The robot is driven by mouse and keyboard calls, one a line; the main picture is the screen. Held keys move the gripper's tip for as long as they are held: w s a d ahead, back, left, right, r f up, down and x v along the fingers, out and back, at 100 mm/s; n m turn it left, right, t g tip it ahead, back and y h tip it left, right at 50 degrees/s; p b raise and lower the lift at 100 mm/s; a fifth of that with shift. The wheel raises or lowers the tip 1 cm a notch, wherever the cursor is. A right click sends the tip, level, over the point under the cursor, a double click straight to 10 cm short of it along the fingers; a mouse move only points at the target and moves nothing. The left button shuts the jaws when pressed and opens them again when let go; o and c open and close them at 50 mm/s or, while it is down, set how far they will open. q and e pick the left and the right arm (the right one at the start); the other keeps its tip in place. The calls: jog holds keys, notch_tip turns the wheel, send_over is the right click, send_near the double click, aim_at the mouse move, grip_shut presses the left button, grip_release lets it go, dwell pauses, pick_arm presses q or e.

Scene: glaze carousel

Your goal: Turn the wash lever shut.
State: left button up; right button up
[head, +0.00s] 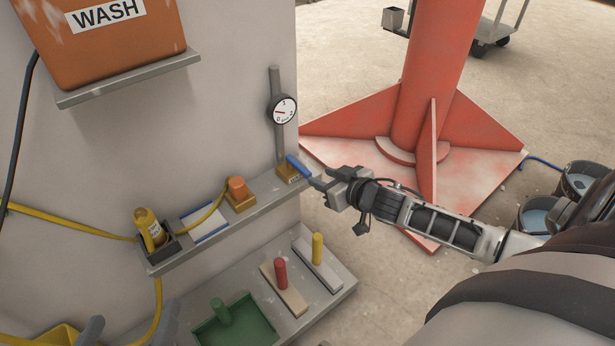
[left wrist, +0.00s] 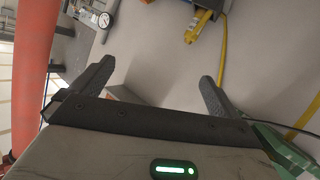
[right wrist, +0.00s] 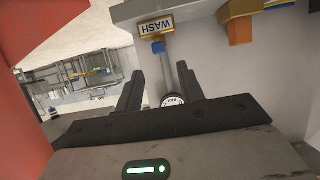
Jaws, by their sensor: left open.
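The wash lever (head: 299,166) is a blue handle on a brass valve block (head: 288,175) at the right end of the grey wall shelf. It slants down to the right, past the shelf end. My left gripper (head: 130,326) is open and empty at the lower left, partly out of frame.
A gauge (head: 283,111) stands on a post above the valve. An orange WASH tank (head: 110,45) hangs at upper left. The shelf holds a yellow bottle (head: 150,228) and an orange knob (head: 237,188). A red column base (head: 345,150) stands behind my right arm. Pegged blocks (head: 284,288) lie below.

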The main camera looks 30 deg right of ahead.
aim_at(305, 170)
pick_arm(q)
jog(key=shift+w+d+r+n+t+h+b, duration=0.2)
jog(key=shift+d+r+n+t+h+b, duration=0.3)
jog(key=shift+b, duration=0.65)
pick_arm(e)
jog(key=x, duration=0.7)
jog(key=shift+f, duration=0.1)
grip_shut()
pick_arm(q)
jog(key=shift+a+f, duration=0.1)
